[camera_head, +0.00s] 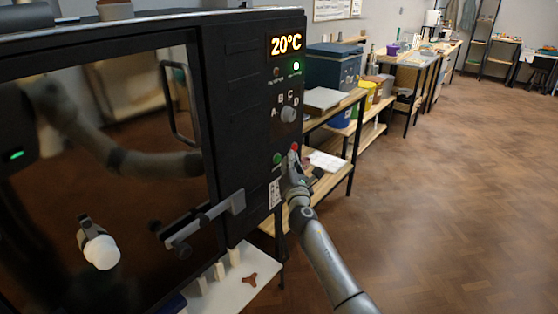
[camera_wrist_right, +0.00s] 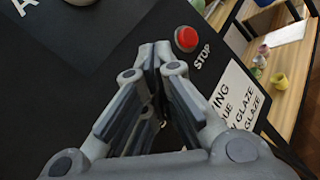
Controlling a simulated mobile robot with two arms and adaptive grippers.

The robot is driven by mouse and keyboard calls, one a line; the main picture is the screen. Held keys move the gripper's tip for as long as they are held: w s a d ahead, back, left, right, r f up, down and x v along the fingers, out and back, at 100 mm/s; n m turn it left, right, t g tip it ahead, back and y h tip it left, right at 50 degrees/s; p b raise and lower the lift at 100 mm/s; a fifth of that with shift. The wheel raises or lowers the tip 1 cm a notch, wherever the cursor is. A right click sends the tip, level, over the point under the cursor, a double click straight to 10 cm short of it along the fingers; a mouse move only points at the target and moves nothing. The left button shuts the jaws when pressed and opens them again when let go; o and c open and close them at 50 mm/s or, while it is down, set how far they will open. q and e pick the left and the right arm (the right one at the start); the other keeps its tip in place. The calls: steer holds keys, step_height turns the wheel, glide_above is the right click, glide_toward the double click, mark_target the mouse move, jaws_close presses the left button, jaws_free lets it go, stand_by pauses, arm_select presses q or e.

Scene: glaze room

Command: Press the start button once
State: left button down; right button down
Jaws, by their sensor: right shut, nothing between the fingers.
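The kiln's dark control panel (camera_head: 243,120) faces me at the centre of the head view. A green button (camera_head: 277,158) sits low on it, with a red button (camera_head: 294,147) to its right. In the right wrist view the red button (camera_wrist_right: 187,38) is labelled STOP. My right gripper (camera_head: 291,167) is shut and empty, its tips close to the panel beside the buttons. In the right wrist view its fingertips (camera_wrist_right: 156,52) lie left of the red button. The green button is hidden there, and I cannot tell whether the tips touch it. My left gripper is not clearly visible.
The display (camera_head: 286,43) reads 20°C, with a lit green lamp (camera_head: 296,66) below. A lettered knob (camera_head: 288,113) is above the buttons. A latch handle (camera_head: 203,217) juts out at left. The glossy door (camera_head: 130,80) shows reflections. Shelving (camera_head: 330,135) stands behind; floor right is clear.

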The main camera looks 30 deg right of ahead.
steer(key=shift+w+a, duration=0.1)
steer(key=shift+w, duration=0.2)
steer(key=shift+w+a+b, duration=0.2)
steer(key=shift+w+b, duration=0.2)
stand_by(0.6)
stand_by(0.4)
steer(key=shift+s+d+p, duration=0.3)
steer(key=shift+s+p, duration=0.15)
steer(key=shift+s, duration=0.35)
steer(key=s, duration=0.1)
steer(key=s+d+p, duration=0.1)
steer(key=s, duration=0.1)
steer(key=s+d, duration=0.1)
steer(key=shift+s+p, duration=0.3)
steer(key=shift+p, duration=0.1)
stand_by(0.4)
